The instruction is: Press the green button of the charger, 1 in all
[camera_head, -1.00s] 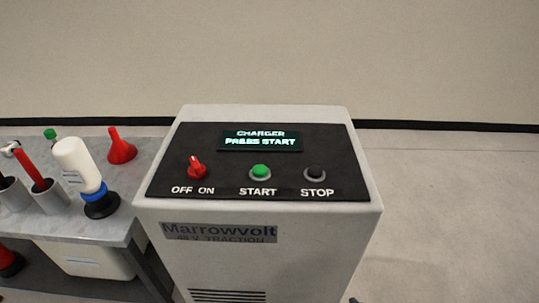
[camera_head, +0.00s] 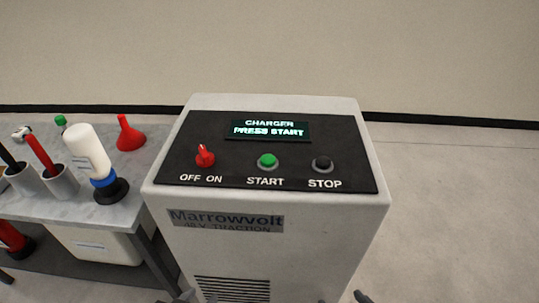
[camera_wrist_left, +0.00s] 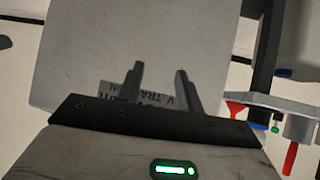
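The charger is a light grey cabinet (camera_head: 230,235) with a black sloped panel on top. Its green START button (camera_head: 267,160) sits in the middle of the panel, between a red OFF/ON knob (camera_head: 204,156) and a black STOP button (camera_head: 322,164). The screen (camera_head: 268,129) reads "CHARGER PRESS START". In the left wrist view my left gripper (camera_wrist_left: 158,72) has its two fingers apart, empty, in front of the cabinet's front face and label. In the head view, only dark gripper parts show at the bottom edge, below the panel; my right gripper is barely visible there.
A grey bench (camera_head: 110,210) stands at the left, close to the charger. A pale bin (camera_head: 95,245) is below. The floor at the right is clear.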

